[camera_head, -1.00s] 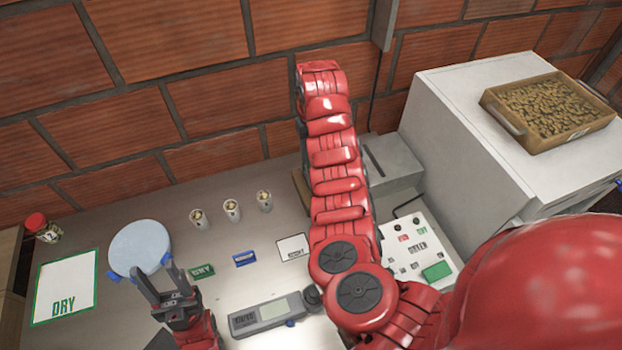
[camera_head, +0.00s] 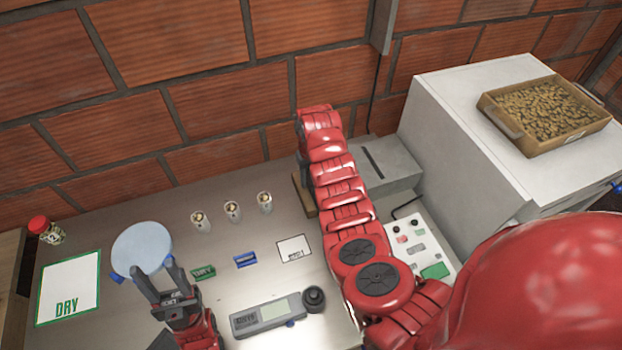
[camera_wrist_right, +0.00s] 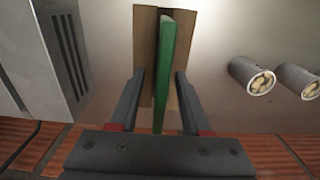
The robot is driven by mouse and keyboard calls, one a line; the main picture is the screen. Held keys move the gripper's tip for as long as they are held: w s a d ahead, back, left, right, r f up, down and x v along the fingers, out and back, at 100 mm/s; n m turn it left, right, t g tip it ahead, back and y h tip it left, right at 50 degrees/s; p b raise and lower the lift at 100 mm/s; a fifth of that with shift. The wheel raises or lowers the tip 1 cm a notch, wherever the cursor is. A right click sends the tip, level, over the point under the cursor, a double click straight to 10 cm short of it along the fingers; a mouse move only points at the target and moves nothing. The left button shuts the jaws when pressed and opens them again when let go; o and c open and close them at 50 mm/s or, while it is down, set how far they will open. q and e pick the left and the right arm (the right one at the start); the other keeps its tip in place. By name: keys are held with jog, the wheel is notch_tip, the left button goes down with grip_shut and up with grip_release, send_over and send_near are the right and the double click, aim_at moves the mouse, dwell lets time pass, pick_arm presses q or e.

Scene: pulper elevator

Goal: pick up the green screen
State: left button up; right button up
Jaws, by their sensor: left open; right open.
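The green screen (camera_wrist_right: 167,70) is a thin upright plate seen edge-on in the right wrist view. It stands in a tan holder (camera_wrist_right: 145,55). My right gripper (camera_wrist_right: 160,78) is open, with one finger on each side of the screen and visible gaps between. In the head view the tan holder (camera_head: 303,196) shows beside my right arm, and the arm hides the screen there. My left gripper (camera_head: 152,278) is open at the lower left, in front of a pale blue disc (camera_head: 142,244); I cannot tell whether they touch.
Three small cups (camera_head: 232,211) stand near the wall. A green-framed DRY mat (camera_head: 70,285), a red-lidded jar (camera_head: 45,231), a grey scale (camera_head: 268,314) and a button panel (camera_head: 408,240) are on the table. A white cabinet (camera_head: 470,140) bears a tray of beans (camera_head: 545,112).

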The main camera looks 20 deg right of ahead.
jog(key=shift+f, duration=0.35)
grip_shut()
jog(key=shift+r, duration=0.1)
dwell(0.3)
